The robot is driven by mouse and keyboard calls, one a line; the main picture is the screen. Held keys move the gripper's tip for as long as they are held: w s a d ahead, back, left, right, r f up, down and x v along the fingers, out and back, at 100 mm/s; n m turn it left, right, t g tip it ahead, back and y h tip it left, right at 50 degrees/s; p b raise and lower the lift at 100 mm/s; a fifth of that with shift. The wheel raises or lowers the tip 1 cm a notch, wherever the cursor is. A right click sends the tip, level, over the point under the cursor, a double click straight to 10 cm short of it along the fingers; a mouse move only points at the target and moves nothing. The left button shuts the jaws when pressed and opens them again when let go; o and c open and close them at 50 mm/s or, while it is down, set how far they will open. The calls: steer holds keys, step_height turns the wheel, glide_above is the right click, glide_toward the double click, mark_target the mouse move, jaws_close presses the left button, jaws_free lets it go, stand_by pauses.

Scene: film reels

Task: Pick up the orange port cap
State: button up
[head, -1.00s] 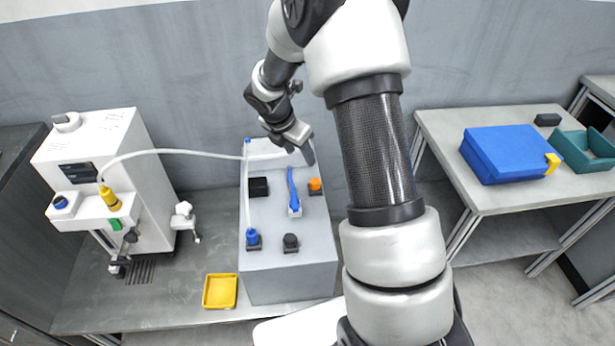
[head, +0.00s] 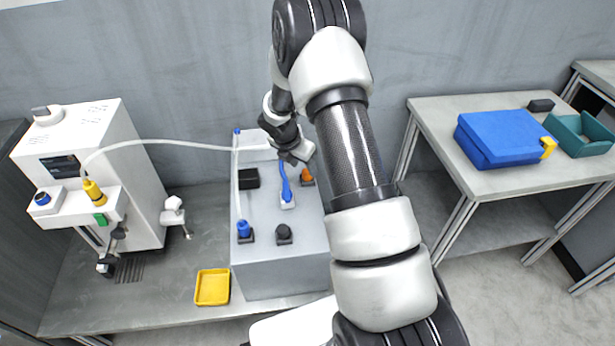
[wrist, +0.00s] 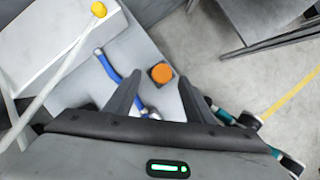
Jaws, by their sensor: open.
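The orange port cap (head: 306,175) sits on a small dark base on top of the grey box, near its right edge. In the wrist view the orange port cap (wrist: 161,73) shows as a round disc ahead of and between the fingertips, with a gap to them. My gripper (wrist: 160,88) is open and empty. In the head view my gripper (head: 298,157) is just above and behind the cap; its fingers are partly hidden by the wrist.
A blue handle (head: 286,185) lies left of the cap on the grey box (head: 275,270). A blue cap (head: 244,230) and a black knob (head: 284,233) stand in front. A white tube (head: 165,142) runs to the white machine (head: 140,190). A yellow tray (head: 212,288) lies in front.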

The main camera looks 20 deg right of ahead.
mark_target(307, 172)
steer(key=b+x, duration=0.1)
steer(key=x, duration=0.3)
steer(key=shift+s, duration=0.2)
steer(key=c, duration=1.1)
